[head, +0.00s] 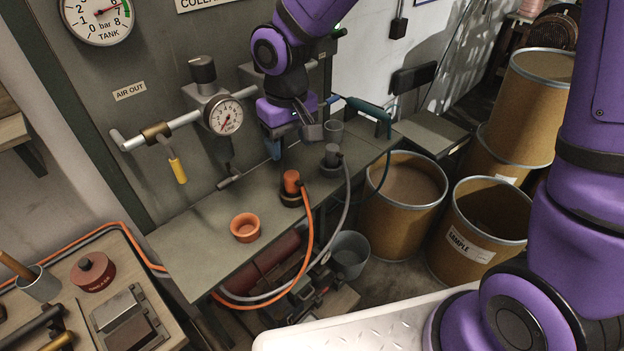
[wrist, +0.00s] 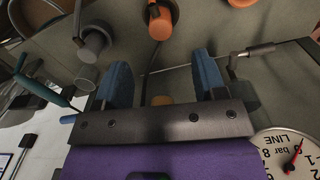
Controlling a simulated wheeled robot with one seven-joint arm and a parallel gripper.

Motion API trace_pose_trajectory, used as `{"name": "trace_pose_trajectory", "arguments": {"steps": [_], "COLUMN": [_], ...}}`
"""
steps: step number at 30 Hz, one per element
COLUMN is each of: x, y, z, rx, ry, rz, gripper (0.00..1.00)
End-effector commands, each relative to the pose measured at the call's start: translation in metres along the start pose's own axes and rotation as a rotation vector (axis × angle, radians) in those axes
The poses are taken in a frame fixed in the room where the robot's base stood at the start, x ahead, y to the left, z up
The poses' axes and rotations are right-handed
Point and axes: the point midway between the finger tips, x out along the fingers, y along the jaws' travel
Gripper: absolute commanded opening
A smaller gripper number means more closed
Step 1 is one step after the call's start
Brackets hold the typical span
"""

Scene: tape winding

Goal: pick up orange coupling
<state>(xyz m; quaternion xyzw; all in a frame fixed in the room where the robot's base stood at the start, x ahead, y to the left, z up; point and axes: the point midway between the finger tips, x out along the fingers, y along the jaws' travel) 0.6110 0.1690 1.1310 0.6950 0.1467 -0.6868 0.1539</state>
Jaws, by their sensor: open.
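The orange coupling (head: 292,183) stands upright on the grey bench, in a dark round base, with an orange hose running from it over the bench's front edge. In the wrist view the orange coupling (wrist: 160,20) shows near the top, beyond the fingertips and roughly between them. My gripper (head: 291,150) hangs above and behind the coupling, apart from it. In the wrist view my gripper's two blue fingers (wrist: 162,75) are spread wide. A small orange patch shows between them near the palm; I cannot tell what it is.
A grey coupling (head: 332,156) with a grey hose stands to the right. An orange cup (head: 245,228) stands front left. A pressure gauge (head: 226,116) and pipe are on the panel behind. A teal-handled tool (head: 368,108) is at right. The bench between cup and coupling is clear.

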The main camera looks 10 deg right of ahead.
Motion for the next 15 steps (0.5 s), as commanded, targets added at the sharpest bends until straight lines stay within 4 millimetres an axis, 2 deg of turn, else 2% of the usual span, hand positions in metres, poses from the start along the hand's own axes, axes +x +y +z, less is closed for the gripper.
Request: {"name": "trace_pose_trajectory", "arguments": {"steps": [5,15], "x": [0.013,0.057], "y": [-0.007,-0.008], "z": [-0.003,-0.002], "rx": [-0.01,-0.01], "ry": [-0.012,-0.012], "rz": [-0.01,-0.01], "gripper": [0.64,0.64]}}
